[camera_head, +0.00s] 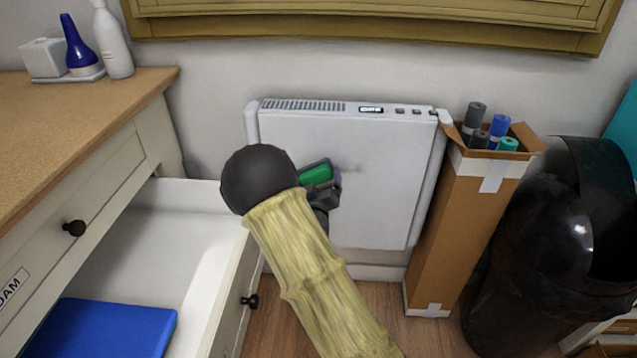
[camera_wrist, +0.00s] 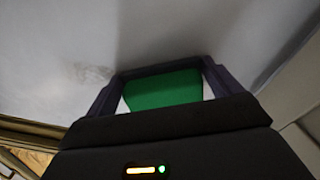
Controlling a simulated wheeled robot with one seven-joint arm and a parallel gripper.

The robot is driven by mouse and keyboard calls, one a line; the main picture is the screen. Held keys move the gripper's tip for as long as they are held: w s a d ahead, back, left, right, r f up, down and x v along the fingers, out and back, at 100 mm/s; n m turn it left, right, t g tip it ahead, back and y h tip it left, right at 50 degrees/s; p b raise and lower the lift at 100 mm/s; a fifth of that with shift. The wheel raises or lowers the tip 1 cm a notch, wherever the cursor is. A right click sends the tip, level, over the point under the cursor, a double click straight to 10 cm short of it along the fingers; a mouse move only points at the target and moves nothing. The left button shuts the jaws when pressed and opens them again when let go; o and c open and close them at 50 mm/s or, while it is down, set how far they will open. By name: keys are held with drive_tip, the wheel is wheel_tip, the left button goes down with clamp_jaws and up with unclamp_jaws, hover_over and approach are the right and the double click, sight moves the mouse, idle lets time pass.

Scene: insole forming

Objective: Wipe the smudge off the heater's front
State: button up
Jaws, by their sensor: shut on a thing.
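The white heater (camera_head: 385,190) stands against the wall, with vents and a small lit display on its top edge. A faint grey smudge (camera_head: 348,169) is on its front; it also shows in the wrist view (camera_wrist: 92,73), left of my gripper. My gripper (camera_head: 322,180) is at the heater's front, shut on a green block-like wiper (camera_head: 316,173). In the wrist view the green wiper (camera_wrist: 163,90) sits between the dark fingers, close to the heater's surface. I cannot tell whether it touches. My arm hides the heater's lower left part.
An open drawer (camera_head: 205,195) with a blue object (camera_head: 105,328) in it juts out at left, near my arm. A tall cardboard box (camera_head: 450,225) with several rolls stands right of the heater, beside a black bin (camera_head: 535,240). A wooden frame (camera_head: 370,25) is above.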

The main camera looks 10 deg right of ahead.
sight(347, 176)
drive_tip(key=shift+w+d+r, duration=0.15)
drive_tip(key=shift+r, duration=0.35)
drive_tip(key=shift+s+d+r, duration=0.1)
drive_tip(key=shift+s+d, duration=0.1)
drive_tip(key=shift+d, duration=0.35)
drive_tip(key=shift+s+d, duration=0.15)
drive_tip(key=shift+d, duration=0.35)
drive_tip(key=shift+s+d+f, duration=0.1)
drive_tip(key=shift+s+d, duration=0.1)
drive_tip(key=shift+d, duration=0.25)
drive_tip(key=shift+s+d+f, duration=0.1)
drive_tip(key=shift+s+d, duration=0.1)
drive_tip(key=shift+d, duration=0.25)
drive_tip(key=shift+b, duration=0.3)
drive_tip(key=shift+s+d+f, duration=0.1)
drive_tip(key=shift+s+d, duration=0.2)
drive_tip(key=shift+d, duration=0.4)
drive_tip(key=shift+s+d+f, duration=0.1)
drive_tip(key=shift+s+d, duration=0.2)
drive_tip(key=shift+d, duration=0.4)
drive_tip(key=shift+b, duration=0.3)
